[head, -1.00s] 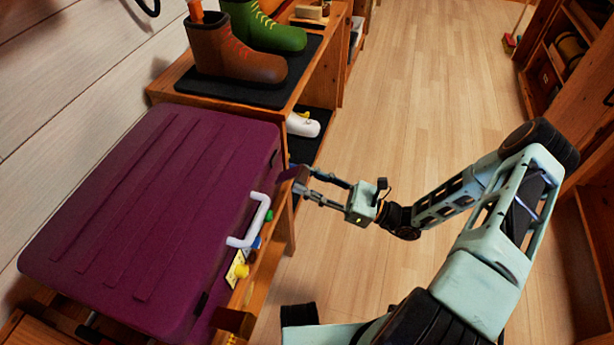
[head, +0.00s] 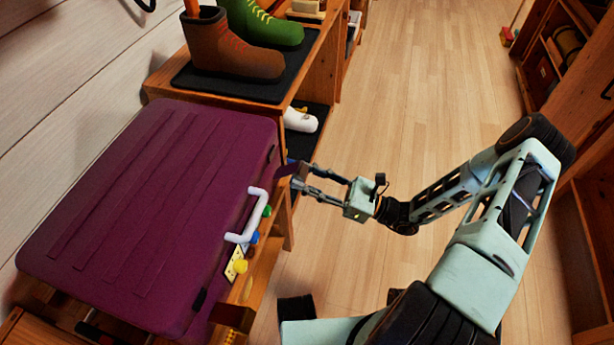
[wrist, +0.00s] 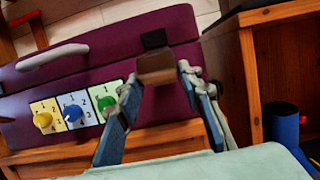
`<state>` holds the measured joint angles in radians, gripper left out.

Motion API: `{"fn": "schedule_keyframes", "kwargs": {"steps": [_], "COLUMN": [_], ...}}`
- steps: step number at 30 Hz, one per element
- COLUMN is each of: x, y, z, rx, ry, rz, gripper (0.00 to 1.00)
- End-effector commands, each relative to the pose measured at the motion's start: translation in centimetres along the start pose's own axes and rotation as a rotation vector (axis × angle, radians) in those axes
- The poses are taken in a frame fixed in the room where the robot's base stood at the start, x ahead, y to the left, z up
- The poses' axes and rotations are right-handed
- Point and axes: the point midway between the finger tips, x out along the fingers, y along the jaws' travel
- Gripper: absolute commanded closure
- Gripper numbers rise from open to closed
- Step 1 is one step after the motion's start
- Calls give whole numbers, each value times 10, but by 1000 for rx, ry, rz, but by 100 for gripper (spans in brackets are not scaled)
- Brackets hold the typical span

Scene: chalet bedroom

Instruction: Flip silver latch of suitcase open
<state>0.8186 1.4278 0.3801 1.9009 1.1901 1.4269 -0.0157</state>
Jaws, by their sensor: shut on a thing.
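The purple suitcase (head: 150,200) lies flat at left in the head view, its front side facing my arm. The latch (wrist: 157,68) is a flat, shiny plate that looks brownish here. It sticks out from the front side below a black mount (wrist: 154,38), near the suitcase's far end. My gripper (wrist: 160,85) is at this latch, with a finger on either side and its jaws shut on it. The fingertips also show beside the suitcase in the head view (head: 301,176). The exact contact is partly hidden.
A white handle (head: 256,216) and yellow, blue and green dials (wrist: 75,112) lie along the suitcase front. A similar plate (head: 234,317) shows at its near end. A wooden shoe rack (head: 310,75) with boots stands beyond. Open wooden floor (head: 400,90) lies right.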

Motion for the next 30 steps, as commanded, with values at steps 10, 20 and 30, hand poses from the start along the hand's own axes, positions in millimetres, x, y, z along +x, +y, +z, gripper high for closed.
{"fn": "schedule_keyframes", "kwargs": {"steps": [10,20,30], "x": [0,0,0], "y": [-2,-2,-1], "z": [-7,-6,-4], "rx": [1,1,0], "ry": [18,18,14], "rz": [-4,-4,-2], "gripper": [100,100,48]}}
